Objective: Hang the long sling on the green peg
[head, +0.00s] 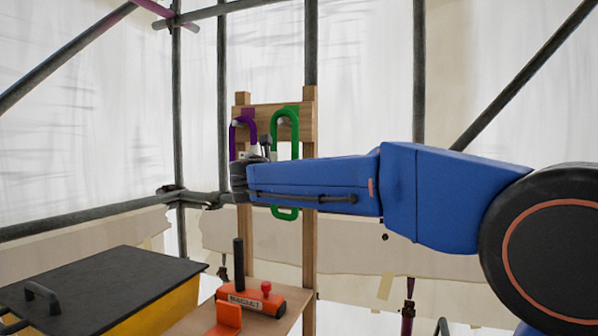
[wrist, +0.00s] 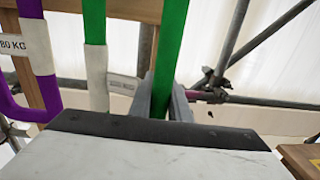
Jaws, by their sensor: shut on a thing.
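The long green sling (head: 295,135) hangs as a tall narrow loop in front of the wooden rack's top board. Its top is at a green patch (head: 292,107) on the board; the green peg itself is not clear, and I cannot tell whether the loop rests on it. Its lower end shows below my arm. In the wrist view, my gripper (wrist: 165,106) is shut on the right strand of the green sling (wrist: 171,45); the other strand, with a white sleeve (wrist: 97,76) and tag, hangs to its left. My gripper in the head view (head: 262,150) is partly hidden by the arm.
A shorter purple sling (head: 235,138) hangs left of the green one; it also shows in the wrist view (wrist: 36,88). Below stand an orange tool (head: 262,297) with a dark upright post and a black-lidded yellow box (head: 100,285). Scaffold poles (head: 418,70) surround the rack.

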